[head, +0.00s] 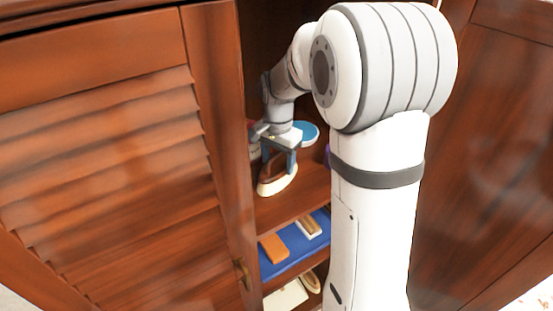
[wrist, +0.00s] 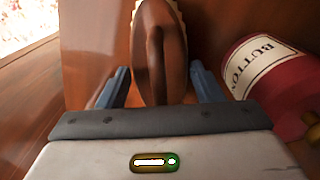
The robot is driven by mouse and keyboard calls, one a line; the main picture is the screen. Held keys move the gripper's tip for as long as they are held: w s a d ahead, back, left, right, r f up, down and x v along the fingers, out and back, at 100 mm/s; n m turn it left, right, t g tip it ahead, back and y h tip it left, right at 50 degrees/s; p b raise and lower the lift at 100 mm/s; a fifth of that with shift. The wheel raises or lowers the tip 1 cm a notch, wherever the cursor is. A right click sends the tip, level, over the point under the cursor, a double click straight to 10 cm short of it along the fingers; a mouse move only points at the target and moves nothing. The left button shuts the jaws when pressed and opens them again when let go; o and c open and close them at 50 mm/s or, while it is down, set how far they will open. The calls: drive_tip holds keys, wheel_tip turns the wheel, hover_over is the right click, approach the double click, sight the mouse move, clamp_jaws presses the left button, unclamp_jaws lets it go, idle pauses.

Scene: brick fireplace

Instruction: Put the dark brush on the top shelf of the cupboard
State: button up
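The dark brush (head: 267,178) has a dark brown body and a cream bristle edge. In the head view it is low inside the cupboard, just above or on the upper visible shelf (head: 305,193); I cannot tell whether it touches the wood. My gripper (head: 280,161) points down at it. In the wrist view the brush (wrist: 155,50) fills the space between the two blue-grey fingers (wrist: 160,85), which close in on both its sides near the tips. The cupboard (head: 225,130) stands open. My arm hides the right part of its shelves.
A red jar labelled BUTTON (wrist: 280,70) lies close to the right finger. A blue round top (head: 310,131) shows behind my gripper. The lower shelf has a blue item (head: 284,262), an orange block (head: 273,248) and a small brush (head: 308,228). The louvred door (head: 120,150) is close on the left.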

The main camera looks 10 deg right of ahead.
drive_tip(key=o, duration=0.4)
drive_tip(key=shift+c, duration=0.2)
wheel_tip(320, 180, up, 7)
drive_tip(key=shift+f, duration=0.15)
drive_tip(key=shift+r, duration=0.35)
drive_tip(key=shift+s+r, duration=0.25)
drive_tip(key=shift+s, duration=0.05)
drive_tip(key=s+f+n+t, duration=0.2)
drive_tip(key=s+n, duration=0.7)
drive_tip(key=s, duration=1.2)
drive_tip(key=shift+n+t, duration=0.4)
drive_tip(key=shift+t, duration=0.1)
